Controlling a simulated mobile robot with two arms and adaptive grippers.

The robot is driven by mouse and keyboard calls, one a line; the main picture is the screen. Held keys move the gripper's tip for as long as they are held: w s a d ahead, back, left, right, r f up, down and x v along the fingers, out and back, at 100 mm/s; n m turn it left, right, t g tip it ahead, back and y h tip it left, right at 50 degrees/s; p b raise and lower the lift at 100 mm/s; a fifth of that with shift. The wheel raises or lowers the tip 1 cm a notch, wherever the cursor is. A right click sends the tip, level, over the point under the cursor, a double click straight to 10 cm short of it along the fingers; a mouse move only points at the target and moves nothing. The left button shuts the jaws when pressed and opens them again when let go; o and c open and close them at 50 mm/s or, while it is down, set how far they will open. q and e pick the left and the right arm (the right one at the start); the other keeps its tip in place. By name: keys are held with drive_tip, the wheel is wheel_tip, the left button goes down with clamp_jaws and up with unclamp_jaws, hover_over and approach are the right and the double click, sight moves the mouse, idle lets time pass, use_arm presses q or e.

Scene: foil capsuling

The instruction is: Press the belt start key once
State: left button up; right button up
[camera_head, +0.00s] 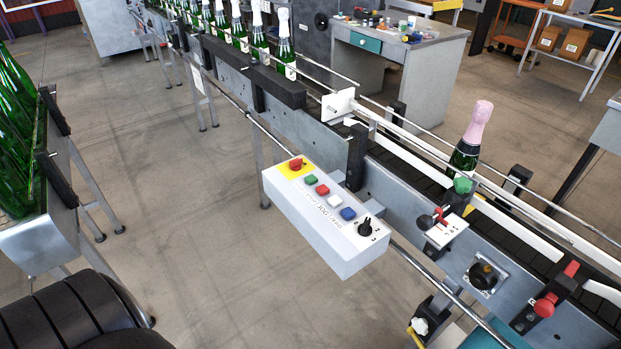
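A white control box (325,218) is mounted on the near side of the conveyor, in the middle of the head view. Its sloped top carries a row of keys: a green key (311,180), a red key (322,190), a white key (334,200) and a blue key (348,213). A red mushroom button (296,164) sits on a yellow patch at the far end, and a black rotary knob (366,227) at the near end. The small lettering beside the keys is too small to read surely. Neither of my grippers is in view.
The conveyor (405,190) runs diagonally behind the box. A pink-capped bottle (476,122) stands on it at right; several white-capped bottles (258,40) stand farther up. A second panel (446,232) has a green button. Floor between is clear.

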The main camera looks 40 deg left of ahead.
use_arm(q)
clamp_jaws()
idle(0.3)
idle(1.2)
